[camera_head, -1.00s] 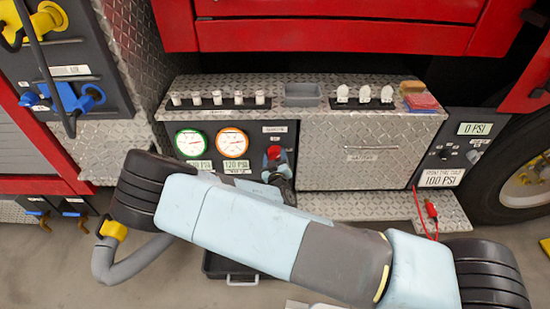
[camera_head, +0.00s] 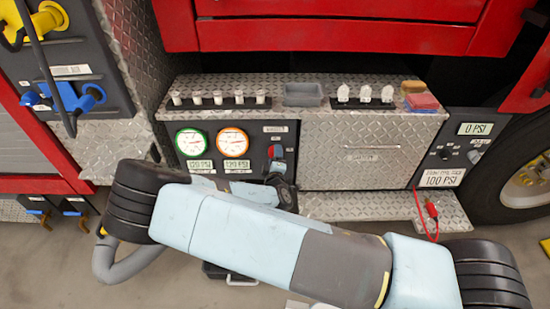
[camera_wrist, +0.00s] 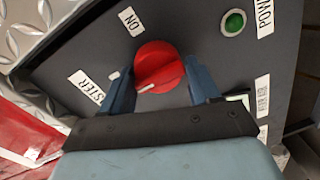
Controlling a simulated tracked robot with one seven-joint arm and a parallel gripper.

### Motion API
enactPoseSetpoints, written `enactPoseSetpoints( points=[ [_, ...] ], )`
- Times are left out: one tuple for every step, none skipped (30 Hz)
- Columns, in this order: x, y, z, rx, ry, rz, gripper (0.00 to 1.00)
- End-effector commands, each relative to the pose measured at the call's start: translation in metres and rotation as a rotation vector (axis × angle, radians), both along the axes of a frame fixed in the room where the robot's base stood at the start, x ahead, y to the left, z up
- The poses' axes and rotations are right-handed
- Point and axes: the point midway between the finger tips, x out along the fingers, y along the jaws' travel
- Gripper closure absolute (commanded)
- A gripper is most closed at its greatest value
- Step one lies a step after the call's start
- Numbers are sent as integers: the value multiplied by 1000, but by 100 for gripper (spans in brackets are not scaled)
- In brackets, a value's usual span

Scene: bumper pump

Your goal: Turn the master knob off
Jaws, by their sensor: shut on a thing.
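The red master knob (camera_wrist: 158,66) sits on the dark panel, between the two blue fingers of my gripper (camera_wrist: 161,84) in the wrist view. The fingers close on its sides. A white mark on the knob points to the lower left, away from the "ON" label (camera_wrist: 131,21). A partly hidden label ending in "STER" (camera_wrist: 86,87) is at the left. In the head view the knob (camera_head: 274,151) shows as a small red patch at my gripper (camera_head: 276,163), right of the gauges. My own arm covers the panel's lower part.
A green button (camera_wrist: 234,22) is close by at the upper right in the wrist view. Two round gauges (camera_head: 213,142) are left of the knob. A row of white-topped levers (camera_head: 218,98) is above. A diamond-plate box (camera_head: 345,150) stands to the right.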

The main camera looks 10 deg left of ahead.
Motion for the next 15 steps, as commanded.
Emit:
enactPoseSetpoints(
  points=[
    [1,1,3,-12,-12,1,69],
    [1,1,3,-21,-14,1,69],
    [1,2,3,-32,-16,2,69],
    [1,2,3,-39,-18,3,69],
    [1,2,3,-46,-19,2,69],
    [1,2,3,-53,-22,3,69],
    [1,2,3,-57,-23,3,69],
    [1,2,3,-61,-24,3,69],
    [1,3,3,-64,-24,3,69],
    [1,3,3,-66,-25,3,69],
    [1,3,3,-67,-25,3,69],
    [1,3,3,-69,-25,3,69],
    [1,3,3,-69,-25,3,69],
    [1,3,3,-70,-26,3,69],
    [1,3,3,-70,-26,4,69]
  ],
)
